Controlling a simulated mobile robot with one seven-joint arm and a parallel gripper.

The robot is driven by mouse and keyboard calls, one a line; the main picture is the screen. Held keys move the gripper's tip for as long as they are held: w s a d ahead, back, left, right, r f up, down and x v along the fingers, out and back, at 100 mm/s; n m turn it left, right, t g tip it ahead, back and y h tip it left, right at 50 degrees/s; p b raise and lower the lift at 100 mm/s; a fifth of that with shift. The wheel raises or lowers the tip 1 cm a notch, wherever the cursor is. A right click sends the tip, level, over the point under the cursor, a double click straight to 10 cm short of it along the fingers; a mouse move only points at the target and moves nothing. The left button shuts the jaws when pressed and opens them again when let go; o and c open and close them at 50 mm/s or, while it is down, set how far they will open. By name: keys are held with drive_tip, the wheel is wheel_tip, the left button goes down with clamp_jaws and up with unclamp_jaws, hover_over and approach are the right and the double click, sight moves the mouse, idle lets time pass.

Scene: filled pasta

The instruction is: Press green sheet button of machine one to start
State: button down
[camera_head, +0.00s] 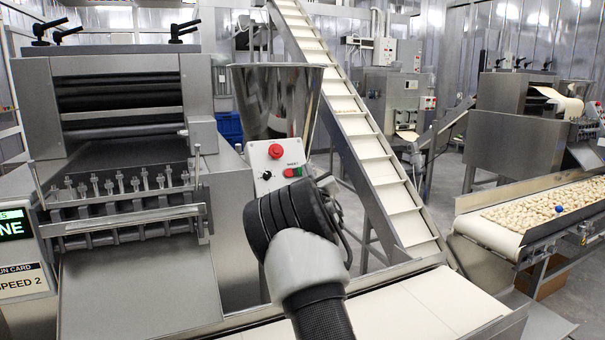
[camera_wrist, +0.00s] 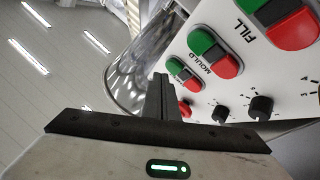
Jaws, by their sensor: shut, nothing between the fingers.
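In the wrist view, a white control panel (camera_wrist: 240,85) carries green-and-red button pairs, labelled FILL (camera_wrist: 283,20) and MOULD (camera_wrist: 214,52). A smaller, farther pair has a green half (camera_wrist: 174,65); its label is too small to read surely, but it may be the sheet button. My gripper (camera_wrist: 160,78) is shut and empty, its fingertips appearing just left of that green half. I cannot tell whether they touch. In the head view, the panel (camera_head: 262,160) shows a red round button (camera_head: 276,151) and a green-and-red pair (camera_head: 293,172). My arm hides its lower part and my gripper.
A steel hopper (camera_head: 275,95) stands behind the panel. A roller machine (camera_head: 120,110) is at left, with a display (camera_head: 14,225) at the edge. An inclined conveyor (camera_head: 365,135) rises behind my arm. Another conveyor (camera_head: 490,238) carries pasta at right. Dark knobs (camera_wrist: 261,107) protrude from the panel.

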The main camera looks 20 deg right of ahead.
drive_tip(key=s+r, duration=0.1)
drive_tip(key=s, duration=0.1)
drive_tip(key=s+r, duration=0.1)
drive_tip(key=s, duration=0.1)
drive_tip(key=shift+s+r+b, duration=0.1)
drive_tip(key=shift+r+b, duration=0.25)
drive_tip(key=shift+b, duration=0.05)
drive_tip(key=shift+d, duration=0.1)
idle(0.6)
